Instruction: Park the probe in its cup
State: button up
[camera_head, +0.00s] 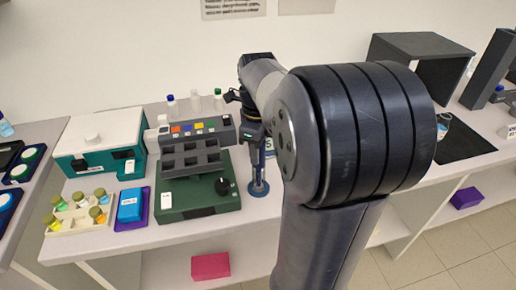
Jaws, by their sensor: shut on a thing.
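My gripper (257,165) points down beside the right side of the membrane rig (205,198), a dark green base with a grey block above it. Its jaws are shut on a slim thing, likely the probe, but they and my arm mostly hide it. Just below is a round blue base (260,190) on the bench, which may be the probe's cup. I cannot tell whether the held thing is inside it, touching it or just above it.
A white and teal box (100,140) stands at the left, with a vial tray (75,222) and a blue box (130,205) in front. Several capped bottles (194,100) stand behind the rig. A dark open housing (420,47) is at the back right. My arm hides the middle bench.

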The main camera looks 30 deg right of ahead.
jog(key=shift+f, duration=0.35)
jog(key=o, duration=0.9)
jog(key=shift+o, duration=0.2)
jog(key=shift+r, duration=0.15)
notch_tip(320, 180, up, 11)
jog(key=shift+f, duration=0.2)
